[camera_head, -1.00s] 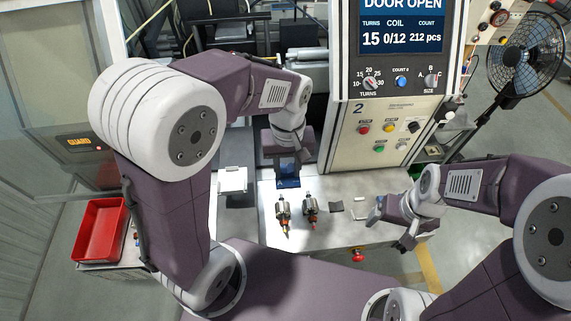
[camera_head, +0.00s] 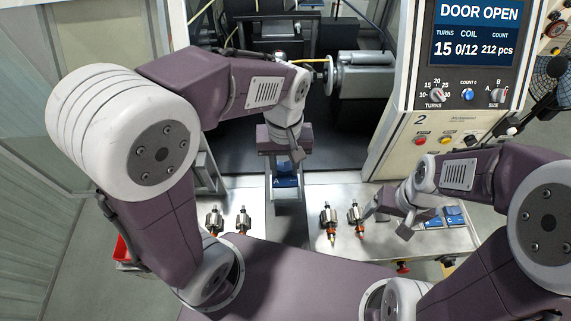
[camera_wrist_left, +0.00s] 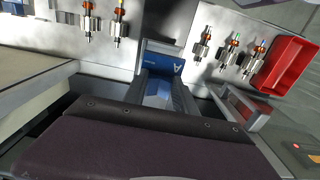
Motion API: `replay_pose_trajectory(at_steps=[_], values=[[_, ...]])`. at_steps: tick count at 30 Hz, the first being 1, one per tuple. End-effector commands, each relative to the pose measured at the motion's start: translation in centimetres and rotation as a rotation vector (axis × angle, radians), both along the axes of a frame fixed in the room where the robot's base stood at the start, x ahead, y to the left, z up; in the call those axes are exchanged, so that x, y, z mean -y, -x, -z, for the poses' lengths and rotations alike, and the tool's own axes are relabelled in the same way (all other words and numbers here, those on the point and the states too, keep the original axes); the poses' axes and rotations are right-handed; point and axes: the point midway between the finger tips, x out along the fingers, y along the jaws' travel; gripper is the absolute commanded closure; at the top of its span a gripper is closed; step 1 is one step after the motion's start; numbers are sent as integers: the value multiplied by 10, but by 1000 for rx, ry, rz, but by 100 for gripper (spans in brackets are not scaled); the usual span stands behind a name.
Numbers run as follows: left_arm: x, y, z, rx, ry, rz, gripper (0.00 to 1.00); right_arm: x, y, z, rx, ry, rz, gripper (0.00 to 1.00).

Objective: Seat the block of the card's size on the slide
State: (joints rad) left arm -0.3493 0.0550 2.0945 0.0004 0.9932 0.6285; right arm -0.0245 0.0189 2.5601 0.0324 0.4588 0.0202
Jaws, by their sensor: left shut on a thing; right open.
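My left gripper (camera_head: 284,160) points down and is shut on a blue block (camera_head: 286,181) marked A, which also shows in the left wrist view (camera_wrist_left: 165,66). The block is at the far end of a grey rail-like strip (camera_head: 287,213), probably the slide, in the gap between two tabletops. I cannot tell whether the block touches it. My right gripper (camera_head: 386,220) is open and empty above the right table. Two more blue blocks, one marked A (camera_head: 431,222) and one beside it (camera_head: 455,216), lie right of it. I cannot make out a card.
Armatures stand on the right table (camera_head: 341,218) and left table (camera_head: 228,219). A red tray (camera_wrist_left: 284,66) is near the left table. The winding machine (camera_head: 361,75) is behind my left gripper.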

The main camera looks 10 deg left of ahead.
Motion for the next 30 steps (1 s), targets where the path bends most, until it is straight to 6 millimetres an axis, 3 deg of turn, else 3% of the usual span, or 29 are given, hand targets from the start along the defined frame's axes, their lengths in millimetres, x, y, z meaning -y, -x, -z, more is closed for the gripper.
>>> replay_pose_trajectory(at_steps=[3, 10, 30], values=[[0, 0, 22, 0, 0, 0, 100, 0, 0, 22, 0, 0, 0, 17], [0, 0, 46, 0, 0, 0, 100, 0, 0, 41, 0, 0, 0, 17], [0, 0, 52, 0, 0, 0, 100, 0, 0, 44, 0, 0, 0, 17]])
